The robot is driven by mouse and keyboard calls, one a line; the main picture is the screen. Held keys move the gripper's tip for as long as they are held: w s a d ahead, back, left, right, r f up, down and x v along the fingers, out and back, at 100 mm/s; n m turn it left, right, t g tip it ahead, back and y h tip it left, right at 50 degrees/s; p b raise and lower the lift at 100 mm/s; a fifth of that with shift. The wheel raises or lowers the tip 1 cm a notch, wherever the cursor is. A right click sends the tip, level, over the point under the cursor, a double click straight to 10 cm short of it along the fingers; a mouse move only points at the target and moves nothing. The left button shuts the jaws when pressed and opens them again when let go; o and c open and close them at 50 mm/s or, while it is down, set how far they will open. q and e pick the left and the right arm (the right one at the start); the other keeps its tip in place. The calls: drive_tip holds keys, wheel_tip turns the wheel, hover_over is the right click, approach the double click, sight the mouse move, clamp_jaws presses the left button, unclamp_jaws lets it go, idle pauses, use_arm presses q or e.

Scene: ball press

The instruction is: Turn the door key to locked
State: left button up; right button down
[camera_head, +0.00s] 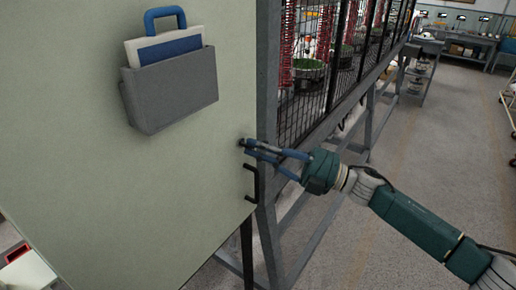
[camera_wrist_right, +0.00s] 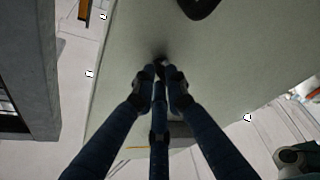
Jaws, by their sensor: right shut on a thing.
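The pale green door panel (camera_head: 190,150) fills the left of the head view. The door key is at the panel's right edge and is mostly hidden by my fingers. My right gripper (camera_head: 246,144) reaches in from the right, with its blue fingertips at the key close to the panel. In the right wrist view the fingers of the right gripper (camera_wrist_right: 160,72) converge on a small dark thing at the panel (camera_wrist_right: 225,75); the key's turn angle cannot be made out. My left gripper is not in view.
A black handle (camera_head: 253,185) sits just below the key. A grey holder (camera_head: 172,90) with a blue-handled board hangs on the panel. A grey frame with black mesh (camera_head: 325,100) runs back beside it. The floor (camera_head: 410,150) to the right is open.

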drive_tip(key=m+t, duration=0.1)
drive_tip(key=m, duration=0.2)
drive_tip(key=m+t, duration=0.1)
drive_tip(key=m, duration=0.2)
drive_tip(key=shift+s+a+f+t+p, duration=0.1)
drive_tip(key=shift+f+t+p, duration=0.1)
drive_tip(key=shift+t+p, duration=0.2)
drive_tip(key=m+t+p, duration=0.1)
drive_tip(key=m+t, duration=0.1)
drive_tip(key=m, duration=0.2)
drive_tip(key=m+t+h+p, duration=0.1)
drive_tip(key=m+t, duration=0.1)
drive_tip(key=m, duration=0.2)
drive_tip(key=shift+s+a+f+m, duration=0.1)
drive_tip(key=shift+s+f+m, duration=0.05)
drive_tip(key=shift+m, duration=0.55)
drive_tip(key=c, duration=1.8)
unclamp_jaws()
drive_tip(key=shift+o, duration=0.2)
drive_tip(key=shift+f, duration=0.1)
drive_tip(key=v, duration=1.2)
drive_tip(key=shift+s, duration=0.15)
